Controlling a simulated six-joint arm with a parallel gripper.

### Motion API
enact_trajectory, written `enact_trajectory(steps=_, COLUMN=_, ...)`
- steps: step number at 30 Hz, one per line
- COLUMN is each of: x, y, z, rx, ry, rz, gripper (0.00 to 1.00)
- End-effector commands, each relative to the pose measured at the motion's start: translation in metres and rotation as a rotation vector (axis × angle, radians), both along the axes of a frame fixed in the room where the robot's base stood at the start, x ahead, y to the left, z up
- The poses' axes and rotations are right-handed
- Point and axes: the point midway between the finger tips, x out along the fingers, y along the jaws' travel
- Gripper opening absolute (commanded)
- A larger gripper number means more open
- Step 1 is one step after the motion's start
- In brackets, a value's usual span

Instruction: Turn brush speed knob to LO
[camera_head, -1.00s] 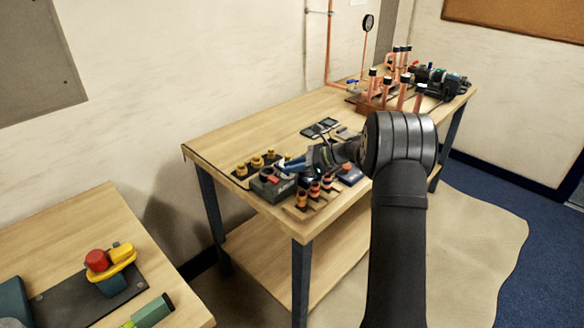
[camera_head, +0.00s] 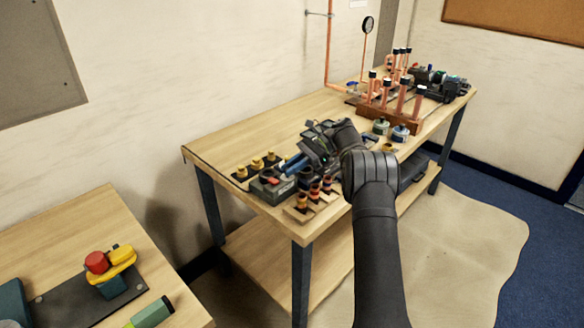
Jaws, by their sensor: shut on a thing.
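A dark grey box (camera_head: 273,186) with a red part on top sits near the front left corner of the long workbench. My gripper (camera_head: 287,168) reaches in from the right, and its blue fingers slope down to the top of this box. The fingers are shut on what appears to be the brush speed knob. The knob itself, its pointer and the LO mark are hidden or too small to make out.
Brass fittings (camera_head: 257,163) stand behind the box, and red-orange fittings (camera_head: 314,191) stand in front of it. A copper manifold (camera_head: 388,106) and small jars (camera_head: 400,133) are farther right. A side table (camera_head: 60,235) holds a red and yellow device (camera_head: 108,265).

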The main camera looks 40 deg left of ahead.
Motion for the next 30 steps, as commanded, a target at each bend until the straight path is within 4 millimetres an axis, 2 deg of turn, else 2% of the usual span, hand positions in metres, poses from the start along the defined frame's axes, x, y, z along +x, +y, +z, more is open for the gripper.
enact_trajectory(steps=13, x=-0.0009, y=0.0005, z=0.0004, rx=0.000, ry=0.002, rz=0.009, gripper=0.00)
enact_trajectory(steps=14, x=-0.0009, y=0.0006, z=0.0004, rx=0.000, ry=0.002, rz=0.009, gripper=0.23)
enact_trajectory(steps=17, x=-0.0008, y=0.0006, z=0.0005, rx=0.000, ry=0.002, rz=0.009, gripper=0.41)
enact_trajectory(steps=30, x=-0.0005, y=-0.0004, z=0.0006, rx=-0.001, ry=0.001, rz=-0.019, gripper=0.41)
